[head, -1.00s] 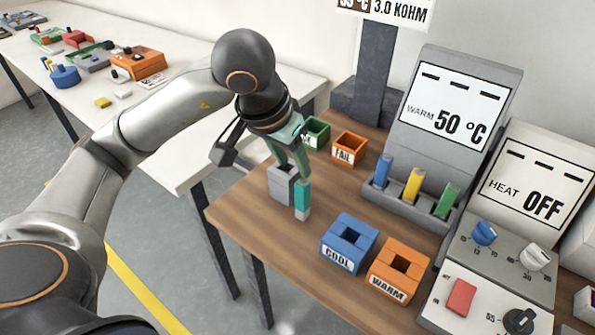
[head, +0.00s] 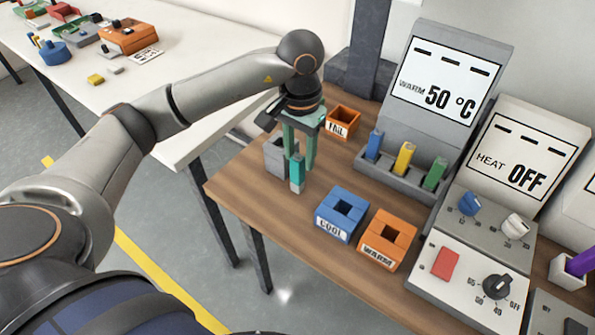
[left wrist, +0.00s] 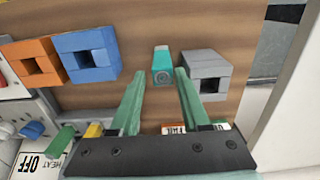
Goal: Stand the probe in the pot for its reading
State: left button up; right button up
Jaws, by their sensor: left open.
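A small teal block with a grey end (head: 297,174) stands on the wooden table; it also shows in the left wrist view (left wrist: 161,66). My left gripper (head: 301,160) is open above it, its green fingers pointing down. In the left wrist view the block shows between the fingertips, with gaps on both sides. The grey square pot (head: 274,160) with a square hole is close beside it; it also shows in the wrist view (left wrist: 208,66). The blue COOL pot (head: 342,212) and orange WARM pot (head: 388,240) stand nearer the front. My right gripper is out of view.
A grey rack (head: 402,181) holds blue, yellow and green sticks below the 50 °C display. The HEAT OFF panel (head: 470,270) is to its right. An orange FAIL bin (head: 342,123) is behind my gripper. A purple rod (head: 581,263) stands at the right edge.

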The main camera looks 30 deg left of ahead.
aim_at(297, 171)
pick_arm(q)
jog(key=f, duration=0.2)
jog(key=f+p, duration=0.1)
jog(key=f, duration=0.2)
jog(key=shift+s+a+f, duration=0.15)
jog(key=shift+a+f, duration=0.05)
jog(key=shift+f, duration=0.1)
grip_shut()
